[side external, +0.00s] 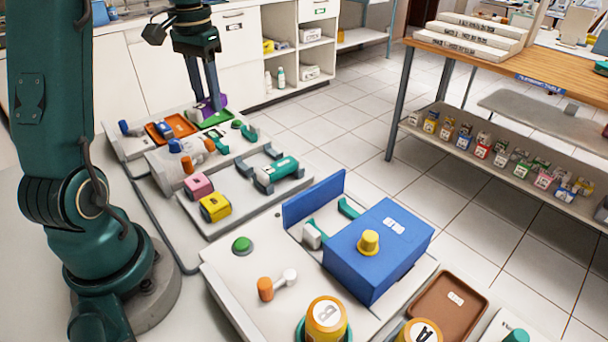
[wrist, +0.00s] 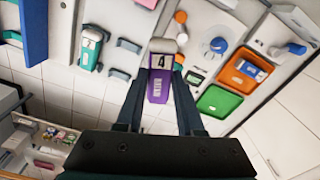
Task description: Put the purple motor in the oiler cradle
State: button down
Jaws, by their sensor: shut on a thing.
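The purple motor (wrist: 157,90) has a white label with a 4 and a pale end. In the wrist view it lies between the two fingers of my gripper (wrist: 160,76), which is shut on it. In the side view my gripper (side external: 209,106) points down at the far end of the bench, and the motor (side external: 221,101) shows partly behind the fingers, above the green tray (side external: 222,116). No label tells me which holder is the oiler cradle.
A teal motor (side external: 280,170) sits among grey brackets (side external: 245,172). Pink (side external: 199,184) and yellow (side external: 215,207) blocks stand beside them. An orange tray (side external: 181,122) is left of the green one. A blue box (side external: 395,245) with a yellow knob stands nearer the camera.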

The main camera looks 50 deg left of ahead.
jog(key=w+d+f+m, duration=0.2)
jog(key=w+d, duration=0.1)
jog(key=d, duration=1.1)
jog(key=w+d+f+m, duration=0.2)
jog(key=w+d, duration=0.1)
jog(key=d, duration=1.2)
jog(key=shift+w+a+f, duration=0.1)
jog(key=shift+f, duration=1.55)
jog(key=shift+w+f, duration=0.1)
jog(key=shift+f, duration=1.55)
jog(key=shift+c, duration=2.2)
grip_release()
